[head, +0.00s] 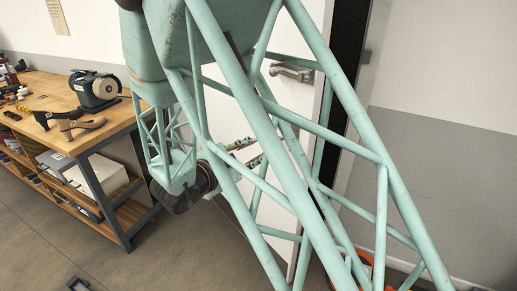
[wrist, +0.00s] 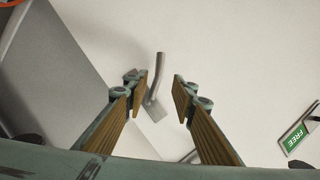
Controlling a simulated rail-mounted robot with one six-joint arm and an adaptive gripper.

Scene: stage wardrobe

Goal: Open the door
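The white door (head: 311,47) stands behind my arm in the head view, partly hidden by its lattice links. Its metal lever handle (head: 292,72) shows near the door's right edge. My gripper (head: 249,152) is lower and to the left of the handle in that view, apart from it. In the wrist view my gripper (wrist: 159,92) has its two wood-coloured finger pads spread wide, with nothing held. A grey lever handle (wrist: 157,78) appears between the fingertips, beyond them; no contact shows. I cannot tell whether the door is ajar.
A workbench (head: 62,98) with a bench grinder (head: 95,89) and tools stands at the left. A dark vertical strip (head: 345,70) and a white-and-grey wall (head: 440,120) lie right of the door. A green FREE sign (wrist: 297,139) shows in the wrist view. Some floor is clear.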

